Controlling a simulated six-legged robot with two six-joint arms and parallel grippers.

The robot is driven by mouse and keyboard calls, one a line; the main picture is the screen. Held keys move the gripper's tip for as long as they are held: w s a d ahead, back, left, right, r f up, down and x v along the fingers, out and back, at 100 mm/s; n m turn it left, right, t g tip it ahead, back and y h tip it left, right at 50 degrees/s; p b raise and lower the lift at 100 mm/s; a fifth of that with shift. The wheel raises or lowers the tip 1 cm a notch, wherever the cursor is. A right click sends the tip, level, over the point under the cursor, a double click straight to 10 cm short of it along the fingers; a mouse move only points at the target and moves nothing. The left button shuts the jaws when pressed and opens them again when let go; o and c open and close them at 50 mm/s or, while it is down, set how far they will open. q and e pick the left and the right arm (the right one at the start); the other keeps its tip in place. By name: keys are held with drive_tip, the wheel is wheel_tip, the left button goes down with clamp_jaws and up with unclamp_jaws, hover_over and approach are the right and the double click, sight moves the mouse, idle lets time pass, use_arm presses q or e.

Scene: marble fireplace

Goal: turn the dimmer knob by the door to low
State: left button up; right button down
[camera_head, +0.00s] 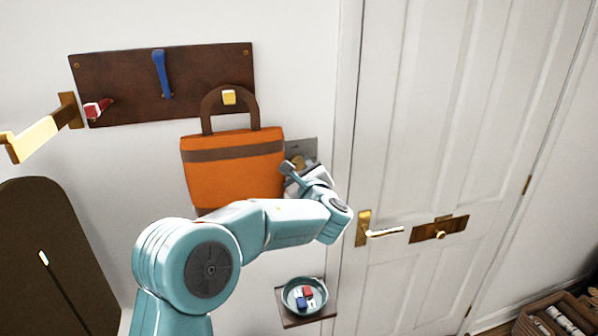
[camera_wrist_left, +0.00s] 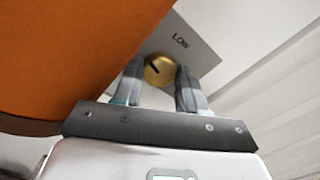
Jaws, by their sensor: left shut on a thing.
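The dimmer knob (camera_wrist_left: 158,70) is a round brass knob with a dark mark, on a grey plate (camera_wrist_left: 200,50) lettered LOW. In the left wrist view the mark points up and left, away from the lettering. In the head view the plate (camera_head: 303,149) is on the wall left of the white door (camera_head: 440,120), partly hidden by my arm and an orange bag. My left gripper (camera_wrist_left: 160,82) is shut on the knob, one finger on each side; it also shows in the head view (camera_head: 292,168). My right gripper is not in view.
The orange bag (camera_head: 235,165) hangs from a peg rack (camera_head: 120,90) right beside the plate and covers part of it in the wrist view. A small shelf (camera_head: 290,320) with a bowl (camera_head: 305,295) is below. The door's brass handle (camera_head: 384,232) is to the right.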

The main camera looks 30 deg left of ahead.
use_arm(q)
drive_tip(key=m, duration=0.3)
drive_tip(key=shift+d+m, duration=0.1)
drive_tip(key=shift+m, duration=0.3)
drive_tip(key=m, duration=0.3)
drive_tip(key=shift+m+p, duration=0.3)
drive_tip(key=shift+p, duration=0.05)
drive_tip(key=m, duration=0.3)
drive_tip(key=shift+w+m, duration=0.1)
drive_tip(key=shift+m, duration=0.2)
drive_tip(key=shift+f+m+p, duration=0.15)
drive_tip(key=shift+m+p, duration=0.15)
drive_tip(key=shift+m, duration=1.5)
drive_tip(key=o, duration=0.8)
drive_tip(key=shift+d, duration=0.1)
